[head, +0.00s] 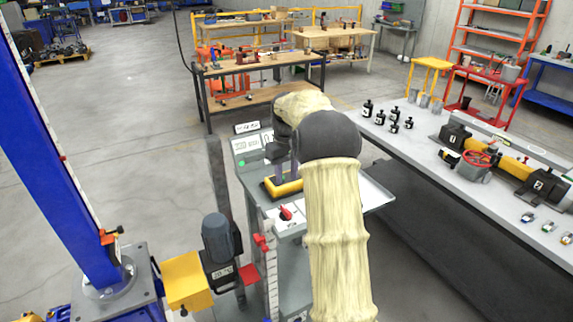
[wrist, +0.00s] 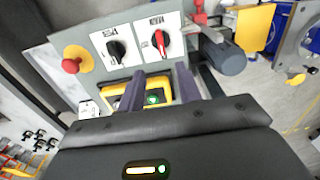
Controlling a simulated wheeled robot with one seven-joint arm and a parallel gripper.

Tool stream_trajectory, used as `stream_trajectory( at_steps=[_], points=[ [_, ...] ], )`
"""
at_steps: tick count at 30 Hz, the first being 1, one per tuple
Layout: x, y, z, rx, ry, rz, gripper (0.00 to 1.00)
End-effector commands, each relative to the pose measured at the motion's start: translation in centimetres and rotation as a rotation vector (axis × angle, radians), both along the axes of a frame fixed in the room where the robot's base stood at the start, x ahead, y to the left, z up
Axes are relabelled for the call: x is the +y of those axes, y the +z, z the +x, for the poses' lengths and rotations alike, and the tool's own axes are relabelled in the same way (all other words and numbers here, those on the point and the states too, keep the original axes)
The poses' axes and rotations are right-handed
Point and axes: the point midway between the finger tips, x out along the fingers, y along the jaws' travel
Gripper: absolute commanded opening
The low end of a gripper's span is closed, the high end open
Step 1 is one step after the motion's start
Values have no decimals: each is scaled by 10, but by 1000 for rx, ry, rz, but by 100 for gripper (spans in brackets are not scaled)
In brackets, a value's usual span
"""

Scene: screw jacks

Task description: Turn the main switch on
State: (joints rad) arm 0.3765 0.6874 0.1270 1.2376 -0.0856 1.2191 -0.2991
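The main switch looks to be the red rotary knob (wrist: 161,41) on a white plate with small upside-down lettering, at the top middle of the wrist view. It also shows in the head view (head: 286,213), on the near part of the grey console (head: 257,200). Its handle stands nearly upright in the wrist view. A black rotary knob (wrist: 117,50) sits beside it on another white plate. My gripper (wrist: 160,84) is open and empty, its purple fingers apart and seen in front of the panel, not on the red knob. In the head view my arm partly hides the gripper.
A yellow box (wrist: 120,92) with a green button (wrist: 153,99) lies close to the fingers. A red mushroom button (wrist: 71,66) is at the panel's left. A grey motor (head: 217,237) and blue column (head: 55,150) stand left of the console; a long bench (head: 480,190) stands right.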

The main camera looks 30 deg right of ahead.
Motion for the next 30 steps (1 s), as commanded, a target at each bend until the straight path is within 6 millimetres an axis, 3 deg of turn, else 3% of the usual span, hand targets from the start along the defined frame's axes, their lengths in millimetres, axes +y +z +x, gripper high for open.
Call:
stream_trajectory(
  at_steps=[3, 9, 24, 30],
  points=[
    [0, 22, 1, -4, 0, -1, 35],
    [0, 38, 0, -1, 0, 0, 35],
    [0, 39, 0, -1, 0, -1, 35],
    [17, 36, -8, -12, 6, -6, 35]
  ],
)
